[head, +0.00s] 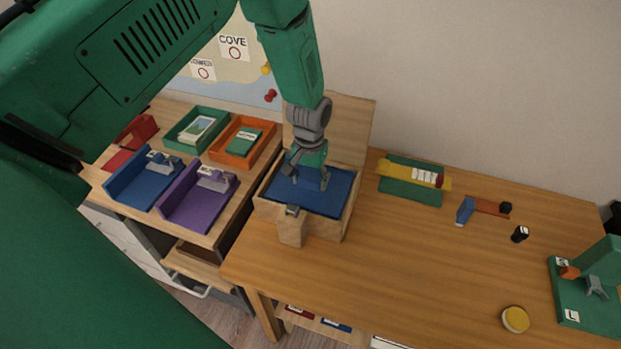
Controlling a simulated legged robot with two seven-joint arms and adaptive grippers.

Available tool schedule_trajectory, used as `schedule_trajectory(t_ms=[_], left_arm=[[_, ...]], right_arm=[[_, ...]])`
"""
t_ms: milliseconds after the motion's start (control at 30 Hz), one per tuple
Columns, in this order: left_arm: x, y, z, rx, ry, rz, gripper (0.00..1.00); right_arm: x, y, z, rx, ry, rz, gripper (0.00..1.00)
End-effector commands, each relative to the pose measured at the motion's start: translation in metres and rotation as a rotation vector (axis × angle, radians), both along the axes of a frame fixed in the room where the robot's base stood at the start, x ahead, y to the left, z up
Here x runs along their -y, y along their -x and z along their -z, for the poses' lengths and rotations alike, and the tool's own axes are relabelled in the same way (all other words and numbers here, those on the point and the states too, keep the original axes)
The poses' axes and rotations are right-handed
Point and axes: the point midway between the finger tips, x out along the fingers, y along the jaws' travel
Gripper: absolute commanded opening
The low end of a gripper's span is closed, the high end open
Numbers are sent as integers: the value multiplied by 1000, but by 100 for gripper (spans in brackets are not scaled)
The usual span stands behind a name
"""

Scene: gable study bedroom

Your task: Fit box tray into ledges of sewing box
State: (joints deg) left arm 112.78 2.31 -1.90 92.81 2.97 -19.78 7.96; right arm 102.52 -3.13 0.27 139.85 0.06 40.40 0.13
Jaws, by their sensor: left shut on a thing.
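The sewing box (332,228) is a light wooden box at the left end of the wooden table, with its lid (348,127) standing open at the back. A blue box tray (329,203) lies inside the box opening, near the rim. My left gripper (308,180) points down over the tray, its fingers at the tray's middle, shut on a part of the tray that the fingers hide. I cannot tell whether the tray rests on the ledges, which are out of sight. My right gripper is not in view.
A small wooden block with a grey top (291,228) stands at the box's front. Left are blue (129,190) and purple (192,211) trays, plus green and orange ones. Right on the table are a green-and-yellow piece (410,193), a black cylinder (519,234), a yellow disc (515,319) and a green fixture (590,307).

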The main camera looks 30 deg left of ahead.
Motion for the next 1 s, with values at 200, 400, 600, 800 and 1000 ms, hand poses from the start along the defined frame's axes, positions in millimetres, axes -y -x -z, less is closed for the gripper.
schedule_trajectory(t_ms=[200, 400, 600, 800, 1000], left_arm=[[0, 0, 6, 1, 0, 0, 12], [0, 0, 11, 1, 0, 0, 12], [0, 0, 16, 1, 0, 0, 12], [0, 0, 18, 1, 0, 0, 75], [0, 0, 18, 1, 0, 0, 75]], right_arm=[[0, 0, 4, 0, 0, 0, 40], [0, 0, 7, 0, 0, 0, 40], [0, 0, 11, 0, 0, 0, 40], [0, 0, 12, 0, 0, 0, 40], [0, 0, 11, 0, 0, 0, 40]])
